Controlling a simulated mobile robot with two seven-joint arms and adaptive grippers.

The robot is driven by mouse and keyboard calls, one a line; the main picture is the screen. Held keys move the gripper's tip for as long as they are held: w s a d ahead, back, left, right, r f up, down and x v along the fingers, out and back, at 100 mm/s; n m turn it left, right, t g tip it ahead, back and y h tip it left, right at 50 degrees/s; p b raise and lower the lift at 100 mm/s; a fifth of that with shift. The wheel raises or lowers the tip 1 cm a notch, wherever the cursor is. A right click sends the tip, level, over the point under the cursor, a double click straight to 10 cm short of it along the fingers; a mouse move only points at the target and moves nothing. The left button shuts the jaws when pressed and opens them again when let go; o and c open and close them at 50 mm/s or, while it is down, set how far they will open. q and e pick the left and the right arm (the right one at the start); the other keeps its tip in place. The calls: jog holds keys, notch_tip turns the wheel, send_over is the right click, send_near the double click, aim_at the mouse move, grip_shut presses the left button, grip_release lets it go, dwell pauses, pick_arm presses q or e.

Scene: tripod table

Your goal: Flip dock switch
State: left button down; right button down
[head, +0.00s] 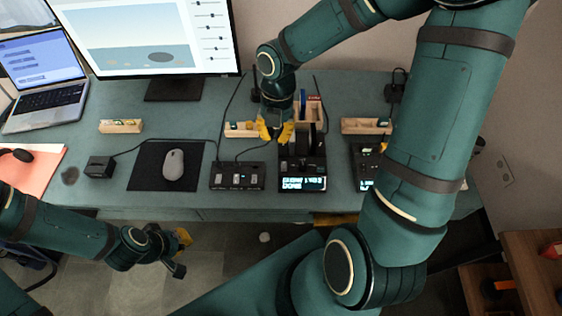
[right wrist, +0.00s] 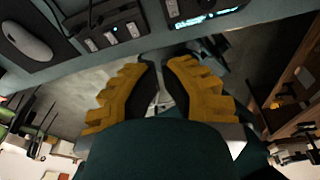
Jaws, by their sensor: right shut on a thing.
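A black switch panel (head: 237,177) with several pale keys lies flat near the desk's front edge. It also shows at the top of the right wrist view (right wrist: 110,36), with a small blue light lit on it. I cannot tell the position of its keys. My right gripper (head: 276,131) points down at the back of the desk, behind the panel and to its right. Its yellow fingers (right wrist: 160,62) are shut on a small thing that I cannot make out. My left gripper (head: 181,254) is low at the left, off the desk's front edge; its fingers are too unclear to judge.
A display device (head: 303,170) stands right of the panel. A mouse (head: 173,164) lies on a black pad at its left, beside a small cabled box (head: 100,166). Wooden racks (head: 120,126) line the back. A monitor (head: 150,40) and a laptop (head: 45,80) stand behind.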

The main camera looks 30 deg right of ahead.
aim_at(281, 169)
jog(key=shift+s+d+r+n+h, duration=0.15)
jog(key=shift+d+r+n+h, duration=0.15)
jog(key=shift+d+r+n, duration=0.55)
jog(key=shift+a+f, duration=0.15)
jog(key=shift+f, duration=0.05)
jog(key=f+b, duration=0.1)
jog(key=f, duration=0.3)
jog(key=f+b, duration=0.2)
jog(key=f, duration=0.2)
jog(key=s+f+b, duration=0.1)
jog(key=f+b, duration=0.1)
jog(key=f, duration=0.2)
jog(key=shift+a+f, duration=0.3)
jog(key=shift+f, duration=0.05)
jog(key=shift+w+d+f, duration=0.1)
jog(key=shift+w+f, duration=0.1)
jog(key=shift+f, duration=0.3)
